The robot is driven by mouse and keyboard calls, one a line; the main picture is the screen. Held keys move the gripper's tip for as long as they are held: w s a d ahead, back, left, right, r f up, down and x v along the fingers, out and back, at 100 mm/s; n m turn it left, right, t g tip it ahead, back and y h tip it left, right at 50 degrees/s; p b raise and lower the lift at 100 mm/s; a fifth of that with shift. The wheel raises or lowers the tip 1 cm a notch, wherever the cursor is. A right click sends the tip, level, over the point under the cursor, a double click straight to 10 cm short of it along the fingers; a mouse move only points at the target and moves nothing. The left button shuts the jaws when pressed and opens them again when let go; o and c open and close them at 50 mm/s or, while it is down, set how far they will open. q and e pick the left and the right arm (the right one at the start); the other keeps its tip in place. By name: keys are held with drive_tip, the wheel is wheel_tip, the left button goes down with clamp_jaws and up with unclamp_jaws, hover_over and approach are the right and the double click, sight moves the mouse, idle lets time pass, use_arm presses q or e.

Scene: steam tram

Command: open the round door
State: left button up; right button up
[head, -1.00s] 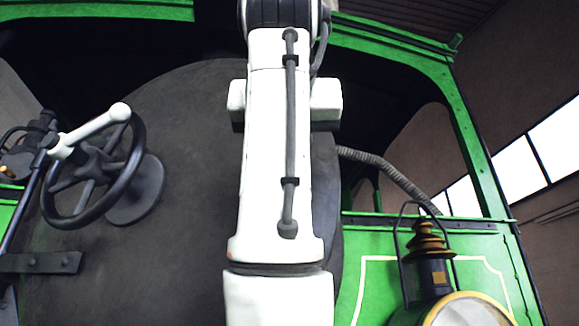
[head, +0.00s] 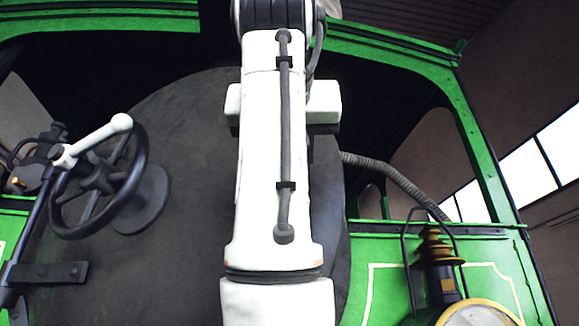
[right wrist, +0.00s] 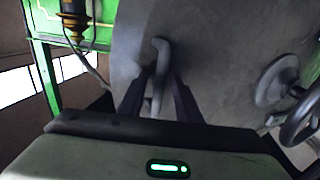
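The round door (head: 190,150) is a large dark grey disc filling the left and middle of the head view. It lies flush in the engine front as far as I can see. In the right wrist view, a grey curved handle (right wrist: 160,60) stands out from the door, between the two dark fingers of my right gripper (right wrist: 161,78). The fingers look open around it, with small gaps beside it. In the head view a white arm hides the middle of the door. My left gripper is not in view.
A strap hinge (head: 48,272) shows at lower left. A lamp (head: 440,265) with a yellow-ringed chimney stands right of the door, before a green panel (head: 385,285). A grey hose (head: 395,178) runs behind it. A green frame (head: 485,160) bounds the right side.

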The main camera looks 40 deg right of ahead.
wheel_tip(320, 180, up, 8)
drive_tip(key=p, duration=0.3)
drive_tip(key=shift+s+r+p, duration=0.1)
drive_tip(key=shift+r+p, duration=0.05)
drive_tip(key=shift+p, duration=0.15)
drive_tip(key=shift+r, duration=0.8)
